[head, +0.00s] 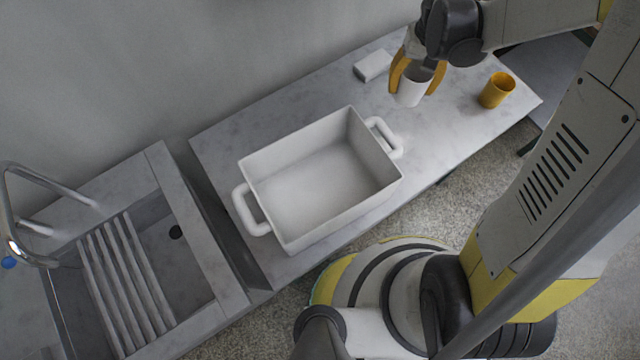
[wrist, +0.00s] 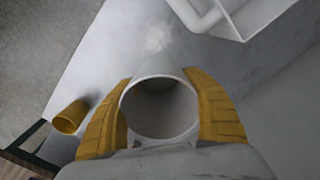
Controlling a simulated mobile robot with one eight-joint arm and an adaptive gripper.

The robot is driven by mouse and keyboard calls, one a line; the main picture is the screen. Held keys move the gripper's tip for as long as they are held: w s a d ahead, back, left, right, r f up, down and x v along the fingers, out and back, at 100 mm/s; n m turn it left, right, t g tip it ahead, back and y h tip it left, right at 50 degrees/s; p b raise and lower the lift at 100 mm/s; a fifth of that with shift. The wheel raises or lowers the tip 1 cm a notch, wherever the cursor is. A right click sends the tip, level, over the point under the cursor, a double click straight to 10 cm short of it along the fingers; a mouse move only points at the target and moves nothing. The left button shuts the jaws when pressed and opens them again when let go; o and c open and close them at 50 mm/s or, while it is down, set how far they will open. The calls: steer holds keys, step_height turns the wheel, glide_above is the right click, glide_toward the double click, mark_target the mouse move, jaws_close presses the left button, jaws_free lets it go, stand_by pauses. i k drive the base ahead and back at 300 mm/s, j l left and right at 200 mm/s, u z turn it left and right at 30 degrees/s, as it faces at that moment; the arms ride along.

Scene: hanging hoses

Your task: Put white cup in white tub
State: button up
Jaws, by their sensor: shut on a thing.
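The white cup (head: 411,90) is upright between the yellow fingers of my gripper (head: 418,76), towards the right end of the grey table. My gripper is shut on it, one finger on each side. In the wrist view my gripper (wrist: 160,110) holds the white cup (wrist: 165,104) with its open mouth facing the camera. I cannot tell whether the cup's base touches the table. The white tub (head: 268,160) stands on the table to the left of the cup, empty, with a handle at each end. Its corner also shows in the wrist view (wrist: 235,22).
A yellow cup (head: 496,90) stands to the right of my gripper; it also shows in the wrist view (wrist: 70,117). A small white block (head: 373,65) lies near the wall. A sink with a slatted rack (head: 125,285) and tap is at the left.

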mark_target(343, 180)
steer(key=k+j+z, duration=0.35)
steer(key=k+j, duration=0.35)
steer(key=j+z, duration=0.1)
steer(key=j, duration=0.2)
steer(key=k+j+z, duration=0.1)
steer(key=j, duration=0.2)
